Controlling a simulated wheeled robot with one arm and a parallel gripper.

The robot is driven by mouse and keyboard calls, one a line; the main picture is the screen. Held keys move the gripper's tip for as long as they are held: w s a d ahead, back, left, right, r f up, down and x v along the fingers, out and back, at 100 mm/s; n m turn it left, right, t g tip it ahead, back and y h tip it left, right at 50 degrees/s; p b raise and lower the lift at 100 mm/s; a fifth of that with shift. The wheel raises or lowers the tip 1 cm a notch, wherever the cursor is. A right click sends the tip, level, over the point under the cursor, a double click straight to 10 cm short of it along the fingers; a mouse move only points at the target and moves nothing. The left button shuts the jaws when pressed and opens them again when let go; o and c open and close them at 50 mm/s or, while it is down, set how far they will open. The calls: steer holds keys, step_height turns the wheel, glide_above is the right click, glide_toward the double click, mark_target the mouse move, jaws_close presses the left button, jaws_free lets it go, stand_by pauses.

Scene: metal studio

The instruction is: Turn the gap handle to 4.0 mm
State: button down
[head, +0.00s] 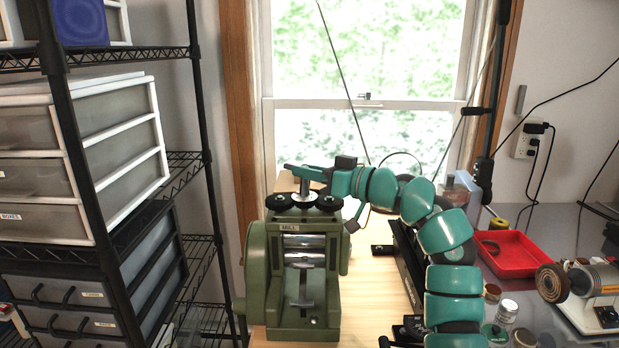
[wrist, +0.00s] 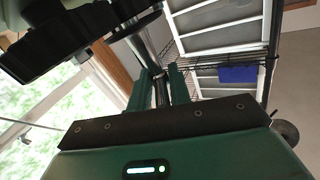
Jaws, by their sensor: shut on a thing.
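The green rolling mill (head: 288,328), labelled MILL, stands on the wooden bench with steel rollers in its front. On its top are black round knobs (head: 279,202) and a short steel post in the middle. My gripper (head: 302,174) reaches in from the right, level above the knobs, with its fingers at the top of the post. In the wrist view my gripper (wrist: 158,78) has its two teal fingers on either side of a dark grey bar, the gap handle (wrist: 160,92). The fingers are shut on it. The fingers hide much of the handle in the head view. No gap reading is legible.
A black wire shelf with drawer units (head: 120,140) stands at the left. A red tray (head: 509,255), small jars (head: 506,311) and a bench motor (head: 590,290) are at the right. A window is behind the mill. Some bare wood shows right of the mill.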

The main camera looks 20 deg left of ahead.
stand_by(0.4)
steer(key=c, duration=1.4)
jaws_free()
steer(key=b+v, duration=0.2)
steer(key=v, duration=1.5)
steer(key=shift+d, duration=0.2)
